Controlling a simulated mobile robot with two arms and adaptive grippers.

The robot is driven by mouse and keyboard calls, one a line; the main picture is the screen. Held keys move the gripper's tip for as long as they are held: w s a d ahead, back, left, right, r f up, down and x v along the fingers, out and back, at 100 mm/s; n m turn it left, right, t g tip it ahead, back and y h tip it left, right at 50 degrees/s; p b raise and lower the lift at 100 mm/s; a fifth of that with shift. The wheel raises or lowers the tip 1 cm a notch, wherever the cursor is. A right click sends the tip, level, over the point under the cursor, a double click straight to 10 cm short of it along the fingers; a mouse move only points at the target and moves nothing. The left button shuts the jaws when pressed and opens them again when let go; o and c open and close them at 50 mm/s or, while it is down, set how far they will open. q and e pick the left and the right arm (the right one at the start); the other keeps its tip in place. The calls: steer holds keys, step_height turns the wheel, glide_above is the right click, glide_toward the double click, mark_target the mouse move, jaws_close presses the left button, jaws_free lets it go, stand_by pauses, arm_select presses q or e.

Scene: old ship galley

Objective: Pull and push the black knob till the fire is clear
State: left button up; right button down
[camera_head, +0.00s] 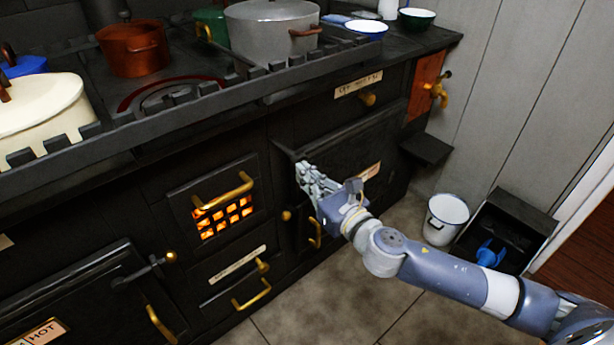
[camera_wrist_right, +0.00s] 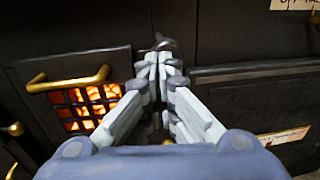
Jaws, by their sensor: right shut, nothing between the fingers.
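My right gripper (camera_head: 305,172) is shut and empty in front of the black stove front, with its fingertips near the stove's face. In the right wrist view, its closed fingertips (camera_wrist_right: 160,60) point at a dark rounded knob (camera_wrist_right: 163,42), which shows just beyond them. I cannot tell whether they touch it. In the head view the knob is hidden or lost against the black stove. The fire (camera_head: 222,217) glows orange behind a barred grate left of the gripper; the grate has a brass handle (camera_head: 222,191) above it. My left gripper is not in view.
A rail (camera_head: 200,105) edges the stove top, which holds a copper pot (camera_head: 133,48), a grey pot (camera_head: 272,30) and a cream pot (camera_head: 40,105). Brass handles stick out from the doors. A white bucket (camera_head: 445,219) and a black bin (camera_head: 508,222) stand on the floor at right.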

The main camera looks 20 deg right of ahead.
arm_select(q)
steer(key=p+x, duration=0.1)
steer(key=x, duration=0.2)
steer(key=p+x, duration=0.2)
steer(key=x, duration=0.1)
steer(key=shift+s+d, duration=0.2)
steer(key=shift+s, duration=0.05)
arm_select(e)
steer(key=x, duration=0.7)
steer(key=shift+a+r, duration=0.25)
steer(key=shift+a, duration=0.05)
steer(key=shift+r, duration=0.1)
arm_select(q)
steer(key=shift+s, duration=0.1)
arm_select(e)
steer(key=shift+d, duration=0.1)
